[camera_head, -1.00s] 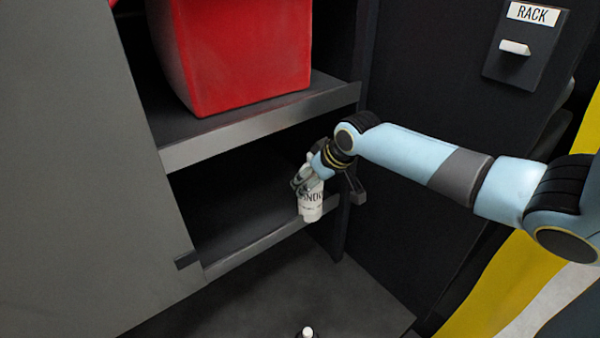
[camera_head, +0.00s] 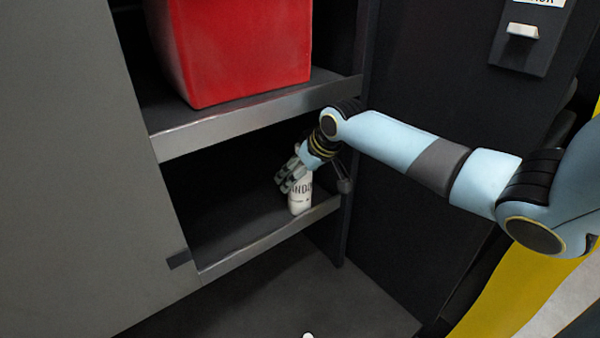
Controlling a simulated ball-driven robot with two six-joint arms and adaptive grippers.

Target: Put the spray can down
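The spray can (camera_head: 300,196) is white with dark lettering and stands roughly upright at the right end of the lower shelf (camera_head: 225,225), just behind its front lip. Whether its base touches the shelf is unclear. My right gripper (camera_head: 290,178) is shut on the can at its upper part, with the fingers across its left side. The fingers hide part of the can's top. My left gripper is not in view.
A red bin (camera_head: 240,50) sits on the upper shelf, whose lip (camera_head: 255,118) runs just above my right wrist. The lower shelf left of the can looks empty. A dark post (camera_head: 358,150) stands at right. A small white-topped object (camera_head: 308,335) shows at the bottom edge.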

